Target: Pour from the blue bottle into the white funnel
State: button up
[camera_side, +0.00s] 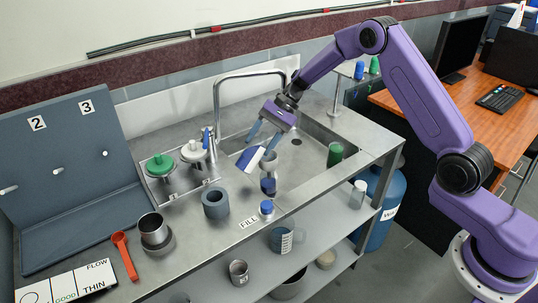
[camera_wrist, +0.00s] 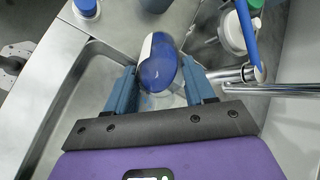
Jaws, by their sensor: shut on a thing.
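The blue bottle (camera_side: 248,159) has a white part and is held tilted over the sink side of the counter. In the wrist view the bottle (camera_wrist: 160,68) lies between the two blue fingers. My gripper (camera_side: 266,128) reaches down from the upper right and is shut on it.
Green-topped (camera_side: 160,165) and white-topped (camera_side: 193,151) vessels stand behind left. The faucet (camera_side: 217,105) arches behind the gripper. A green cup (camera_side: 335,154) is in the sink.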

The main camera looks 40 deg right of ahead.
jog(key=shift+f+y, duration=0.55)
jog(key=shift+y, duration=0.35)
dwell(1.8)
jog(key=shift+r+y+p, duration=0.2)
jog(key=shift+y, duration=0.65)
jog(key=shift+r+y+p, duration=0.15)
jog(key=shift+y, duration=0.7)
dwell(3.2)
jog(key=shift+f, duration=0.1)
